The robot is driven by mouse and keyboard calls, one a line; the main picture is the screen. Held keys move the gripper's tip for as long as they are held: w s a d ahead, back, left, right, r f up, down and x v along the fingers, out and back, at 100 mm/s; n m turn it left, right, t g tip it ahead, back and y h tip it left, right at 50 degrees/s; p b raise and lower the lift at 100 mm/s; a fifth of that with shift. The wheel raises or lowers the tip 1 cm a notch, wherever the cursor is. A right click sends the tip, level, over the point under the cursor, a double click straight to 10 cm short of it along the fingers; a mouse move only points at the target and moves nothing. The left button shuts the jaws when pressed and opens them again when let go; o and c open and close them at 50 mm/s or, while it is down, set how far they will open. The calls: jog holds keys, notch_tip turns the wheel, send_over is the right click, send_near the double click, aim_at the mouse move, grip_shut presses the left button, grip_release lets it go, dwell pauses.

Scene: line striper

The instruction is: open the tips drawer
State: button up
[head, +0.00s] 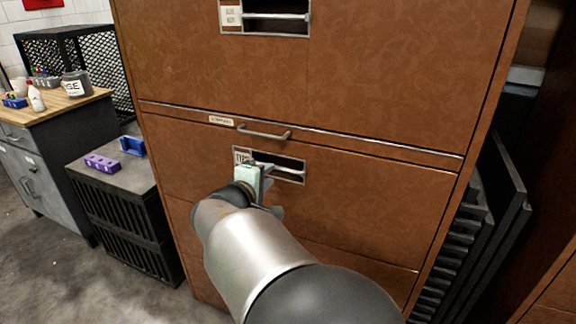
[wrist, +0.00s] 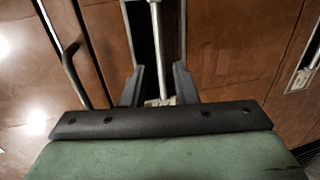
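A tall brown cabinet has a drawer front (head: 370,205) with a recessed slot and a pale handle bar (head: 287,170). The label plate (head: 241,155) beside that slot is partly hidden by my gripper, and I cannot read whether it says tips. The drawer looks shut. My gripper (head: 268,182) is at this slot. In the wrist view my gripper (wrist: 158,82) has its two dark fingers apart, one on each side of the handle bar (wrist: 156,45). I see gaps between the bar and both fingers.
A thin pull-out with a curved handle (head: 264,132) is just above the slot. Another drawer with a recessed handle (head: 275,16) is higher up. A black crate-like stand (head: 120,220) and a workbench (head: 60,105) are at left. Dark panels (head: 480,225) lean at right.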

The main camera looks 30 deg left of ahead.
aim_at(277, 168)
jog(key=x, duration=0.6)
jog(key=shift+w+a+f, duration=0.1)
jog(key=shift+w, duration=0.2)
grip_shut()
